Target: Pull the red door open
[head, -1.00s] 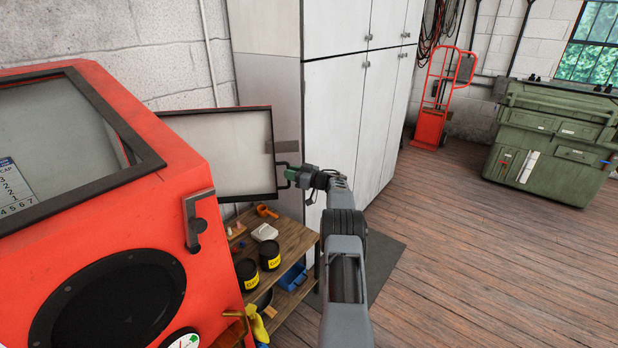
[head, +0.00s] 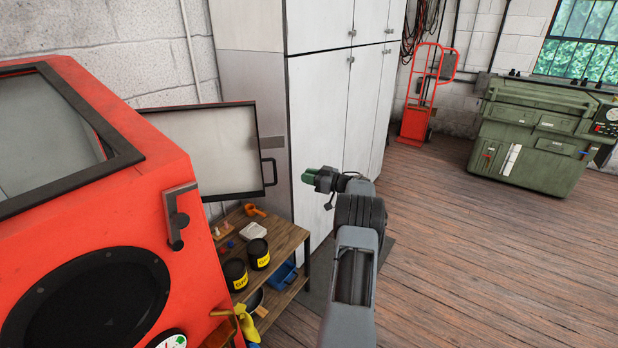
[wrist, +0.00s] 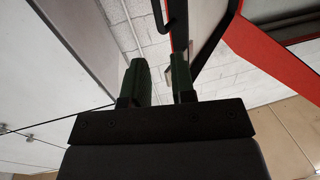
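The red door (head: 205,152) stands swung out from the far side of the red cabinet (head: 165,245). Its pale inner face and dark frame face me. Its black bar handle (head: 270,172) is at the door's right edge, and the handle also shows at the top of the wrist view (wrist: 172,18). My gripper (head: 306,175) is to the right of the handle, apart from it. In the wrist view its two green fingers (wrist: 159,76) stand apart with nothing between them. The outer face of the door is mostly hidden in the head view.
Tall grey lockers (head: 335,110) stand close behind my gripper. A low wooden shelf (head: 285,238) with black tins (head: 258,254) and small items sits below the door. A red hand truck (head: 420,100) and a green machine (head: 535,140) stand farther back. The wooden floor at right is clear.

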